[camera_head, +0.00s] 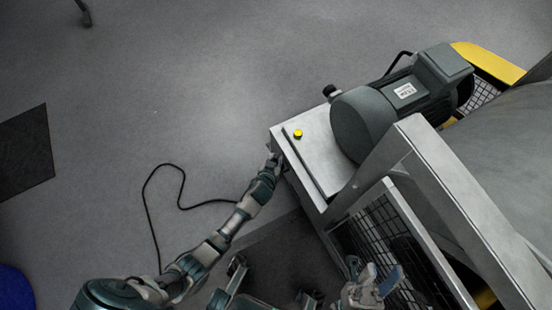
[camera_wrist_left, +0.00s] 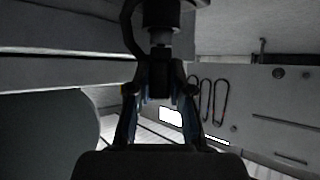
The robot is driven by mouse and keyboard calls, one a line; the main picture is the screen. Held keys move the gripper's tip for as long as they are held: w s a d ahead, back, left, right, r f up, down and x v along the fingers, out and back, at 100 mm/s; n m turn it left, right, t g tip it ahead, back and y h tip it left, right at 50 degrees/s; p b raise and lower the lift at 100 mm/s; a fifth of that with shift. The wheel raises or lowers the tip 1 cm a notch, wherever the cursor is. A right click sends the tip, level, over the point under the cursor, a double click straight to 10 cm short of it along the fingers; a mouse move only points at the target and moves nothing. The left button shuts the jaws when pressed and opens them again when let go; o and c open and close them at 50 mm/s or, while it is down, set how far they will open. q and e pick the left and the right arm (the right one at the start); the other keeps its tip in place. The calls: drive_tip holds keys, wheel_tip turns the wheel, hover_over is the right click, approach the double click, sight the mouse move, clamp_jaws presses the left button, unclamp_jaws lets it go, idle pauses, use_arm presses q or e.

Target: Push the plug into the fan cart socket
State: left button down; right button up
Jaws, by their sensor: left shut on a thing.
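In the head view my left gripper (camera_head: 275,160) is at the near left side of the fan cart's metal box (camera_head: 312,140). In the left wrist view its two fingers (camera_wrist_left: 160,90) are shut on a dark plug (camera_wrist_left: 159,78). A wider dark cylindrical part (camera_wrist_left: 161,14) lies in line just beyond the plug. I cannot tell whether the plug is seated in the socket, as the contact is dark and partly hidden. A black cable (camera_head: 146,205) loops over the floor to my left arm. My right gripper (camera_head: 375,280) is at the bottom, by the mesh guard, apart from the plug.
The cart carries a dark motor (camera_head: 400,105) and a yellow button (camera_head: 298,134) on its box. A metal frame with a mesh guard (camera_head: 385,235) stands at the right. A dark mat (camera_head: 25,150) lies far left. The floor left of the cart is mostly clear.

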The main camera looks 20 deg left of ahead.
use_arm(q)
drive_tip(key=shift+f+b, duration=0.3)
drive_tip(key=shift+f, duration=0.3)
drive_tip(key=shift+r, duration=0.1)
drive_tip(key=c, duration=1)
unclamp_jaws()
drive_tip(key=shift+s+r, duration=0.15)
drive_tip(key=shift+s, duration=0.2)
drive_tip(key=v, duration=1.1)
drive_tip(key=shift+d+r, duration=0.1)
